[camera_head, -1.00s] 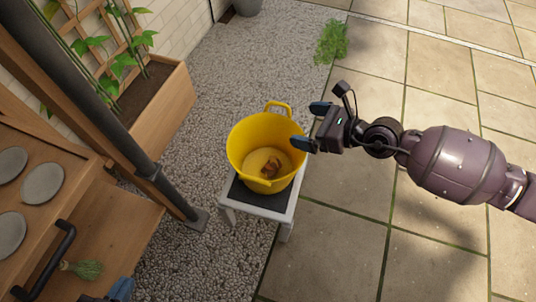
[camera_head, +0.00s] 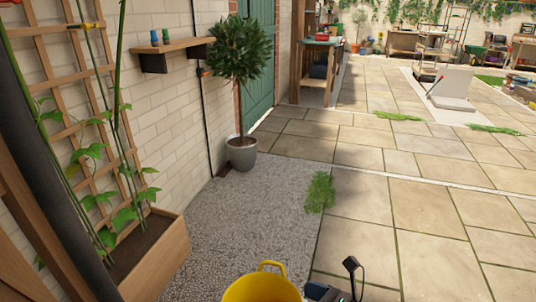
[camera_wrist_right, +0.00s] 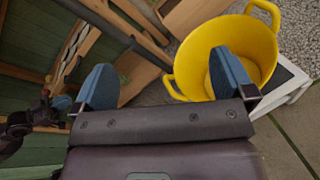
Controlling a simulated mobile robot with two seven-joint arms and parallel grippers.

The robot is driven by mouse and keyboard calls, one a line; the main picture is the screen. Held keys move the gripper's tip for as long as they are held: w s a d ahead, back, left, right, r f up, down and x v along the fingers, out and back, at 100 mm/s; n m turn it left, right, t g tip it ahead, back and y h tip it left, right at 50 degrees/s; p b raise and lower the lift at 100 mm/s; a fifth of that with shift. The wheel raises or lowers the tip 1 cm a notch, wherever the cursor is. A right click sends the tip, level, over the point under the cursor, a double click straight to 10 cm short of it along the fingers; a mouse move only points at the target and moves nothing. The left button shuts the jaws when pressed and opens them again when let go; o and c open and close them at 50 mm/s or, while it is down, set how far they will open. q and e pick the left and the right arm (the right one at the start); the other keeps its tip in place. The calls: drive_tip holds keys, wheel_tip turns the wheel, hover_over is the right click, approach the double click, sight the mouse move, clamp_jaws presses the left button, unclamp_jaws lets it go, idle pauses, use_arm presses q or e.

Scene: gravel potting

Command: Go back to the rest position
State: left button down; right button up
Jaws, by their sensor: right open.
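My right gripper (camera_wrist_right: 165,80) is open in the right wrist view, its two blue fingers wide apart with nothing between them. The yellow bucket (camera_wrist_right: 257,45) is beyond the right-hand finger, which overlaps it in the picture; I cannot tell whether they touch. The bucket stands on a small white stool (camera_wrist_right: 287,88). In the head view only the bucket's rim and handle (camera_head: 268,266) show at the bottom edge, beside a small part of my right wrist. A dark arm part with a small blue piece shows at the left of the wrist view, probably my left arm; its jaws are unclear.
A wooden planter (camera_head: 160,262) with climbing plants on a trellis is at the left. Beyond the bucket are gravel (camera_head: 235,215), a potted tree (camera_head: 242,152) by the wall and a grass tuft (camera_head: 320,192). The paving (camera_head: 425,205) at the right is largely clear.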

drive_tip(key=s+d+r+m+t+h+p, duration=0.4)
drive_tip(key=s+d+m, duration=0.15)
drive_tip(key=m, duration=0.65)
drive_tip(key=s+d+r+m+t+h+p, duration=0.35)
drive_tip(key=s+r+m+p, duration=0.2)
drive_tip(key=m, duration=0.65)
use_arm(q)
wheel_tip(320, 180, up, 10)
drive_tip(key=s+a+n+p, duration=0.1)
drive_tip(key=p, duration=0.5)
drive_tip(key=shift+f+n+y, duration=0.25)
drive_tip(key=shift+n+y, duration=0.05)
use_arm(e)
drive_tip(key=s+d+f+m+g+h, duration=0.1)
drive_tip(key=s+d+m+g+h, duration=0.1)
drive_tip(key=s+d+m, duration=0.3)
drive_tip(key=s+d+f+m+g+h, duration=0.2)
drive_tip(key=s+d+m+h, duration=0.2)
drive_tip(key=s+m, duration=0.8)
drive_tip(key=s+d, duration=0.1)
drive_tip(key=s, duration=0.2)
drive_tip(key=shift+s+d+f, duration=0.25)
drive_tip(key=shift+d+f, duration=0.05)
drive_tip(key=shift+d, duration=0.1)
